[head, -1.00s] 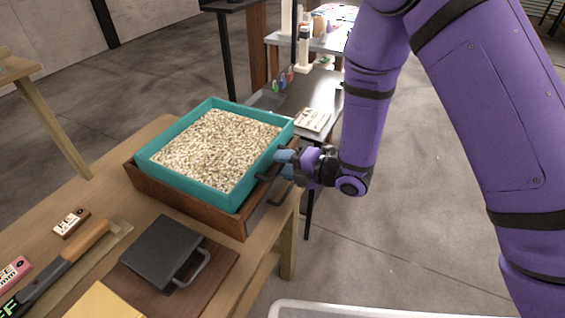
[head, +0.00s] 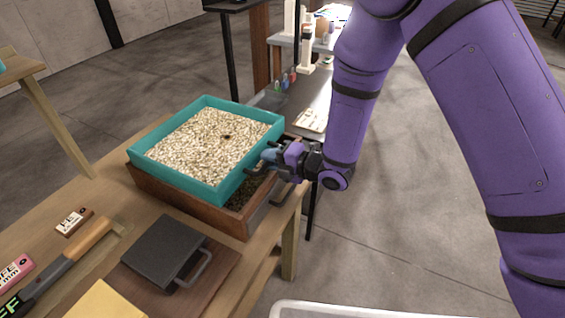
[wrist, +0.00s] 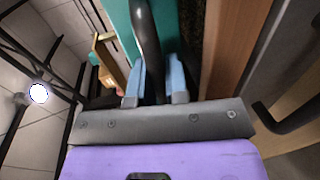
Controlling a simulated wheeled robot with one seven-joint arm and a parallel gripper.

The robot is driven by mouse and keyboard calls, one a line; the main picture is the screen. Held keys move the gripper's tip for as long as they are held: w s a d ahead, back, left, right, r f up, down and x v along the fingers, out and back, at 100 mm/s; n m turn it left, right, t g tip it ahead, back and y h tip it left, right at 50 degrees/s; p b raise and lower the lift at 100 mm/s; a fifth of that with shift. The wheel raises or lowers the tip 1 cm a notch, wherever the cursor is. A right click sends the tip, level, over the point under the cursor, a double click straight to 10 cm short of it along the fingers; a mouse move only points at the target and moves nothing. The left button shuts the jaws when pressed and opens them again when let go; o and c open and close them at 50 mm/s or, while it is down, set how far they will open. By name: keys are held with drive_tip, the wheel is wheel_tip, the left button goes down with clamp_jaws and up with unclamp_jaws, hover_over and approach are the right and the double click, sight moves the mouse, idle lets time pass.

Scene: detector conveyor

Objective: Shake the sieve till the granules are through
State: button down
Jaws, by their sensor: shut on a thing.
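The sieve (head: 172,178) is a teal rectangular tray filled with pale granules (head: 205,145). A small dark spot shows among the granules right of the middle. The sieve rests over a brown wooden box (head: 190,209), offset to the left. On the right, a strip of the box's inside shows dark material (head: 245,195). My gripper (head: 268,157) is at the sieve's right side, shut on its dark handle. In the wrist view the blue fingertips (wrist: 155,80) stand on either side of the dark handle bar (wrist: 146,40). The sieve's underside is hidden.
A dark flat box with a handle (head: 165,252) lies on the wooden table (head: 95,200) in front of the wooden box. A wooden-handled tool (head: 88,240) and small labelled blocks (head: 74,221) lie to the left. A dark bench (head: 300,100) stands behind.

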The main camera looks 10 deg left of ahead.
drive_tip(key=shift+r+x, duration=0.2)
drive_tip(key=shift+x, duration=0.75)
drive_tip(key=c, duration=1.1)
unclamp_jaws()
drive_tip(key=shift+a, duration=0.2)
drive_tip(key=shift+d, duration=0.1)
drive_tip(key=v, duration=1)
drive_tip(key=shift+s+d, duration=0.15)
drive_tip(key=shift+d, duration=0.15)
